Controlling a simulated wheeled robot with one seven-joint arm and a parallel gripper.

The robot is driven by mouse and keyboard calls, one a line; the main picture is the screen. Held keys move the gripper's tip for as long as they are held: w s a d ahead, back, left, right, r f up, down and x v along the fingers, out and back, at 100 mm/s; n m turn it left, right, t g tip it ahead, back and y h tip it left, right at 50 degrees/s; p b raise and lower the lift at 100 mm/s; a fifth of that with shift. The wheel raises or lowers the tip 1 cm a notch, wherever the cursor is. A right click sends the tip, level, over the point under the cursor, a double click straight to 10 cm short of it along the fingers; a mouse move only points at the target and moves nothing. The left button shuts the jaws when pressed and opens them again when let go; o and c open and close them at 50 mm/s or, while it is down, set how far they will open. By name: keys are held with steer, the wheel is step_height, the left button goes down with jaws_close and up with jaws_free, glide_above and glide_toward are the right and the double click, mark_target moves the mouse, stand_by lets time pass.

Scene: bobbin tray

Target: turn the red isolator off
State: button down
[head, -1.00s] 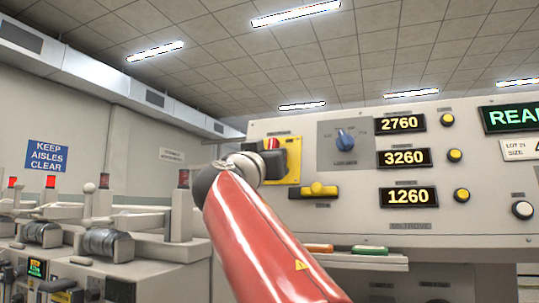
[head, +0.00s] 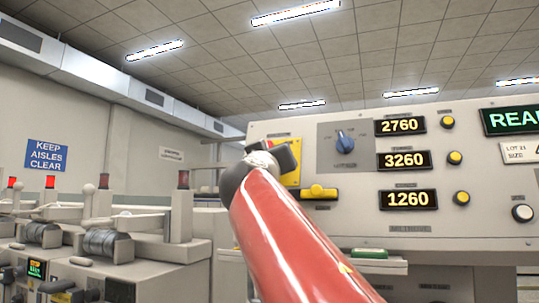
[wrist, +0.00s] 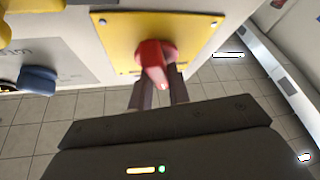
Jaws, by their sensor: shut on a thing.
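The red isolator handle (wrist: 153,62) stands out from its yellow plate (wrist: 115,38) in the wrist view. My gripper (wrist: 160,90) has its two fingers on either side of the handle's end and is shut on it. In the head view the yellow plate (head: 291,178) shows only in part on the left of the panel. My arm and gripper (head: 275,155) cover the red handle there.
A blue rotary knob (head: 345,142) sits right of the plate. A yellow bar-shaped handle (head: 318,193) is just below. Number displays (head: 403,160) with yellow buttons are further right. A shelf with a green-topped piece (head: 369,253) juts out below.

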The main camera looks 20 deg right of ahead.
steer(key=n+y+p, duration=0.1)
steer(key=n, duration=0.1)
steer(key=n+t+y, duration=0.1)
steer(key=n+y, duration=0.1)
steer(key=shift+r+n+p, duration=0.2)
steer(key=shift+n+p, duration=0.2)
steer(key=n+y, duration=0.3)
steer(key=n, duration=0.1)
steer(key=shift+n+y, duration=0.3)
steer(key=shift+n, duration=0.1)
steer(key=n+g+y, duration=0.1)
steer(key=n, duration=0.1)
steer(key=n+g+y, duration=0.1)
steer(key=n, duration=0.2)
steer(key=shift+d, duration=0.15)
steer(key=shift+n+g+y, duration=0.6)
steer(key=shift+n+g, duration=0.2)
steer(key=shift+n, duration=0.7)
steer(key=c, duration=1.3)
jaws_free()
steer(key=shift+c, duration=0.2)
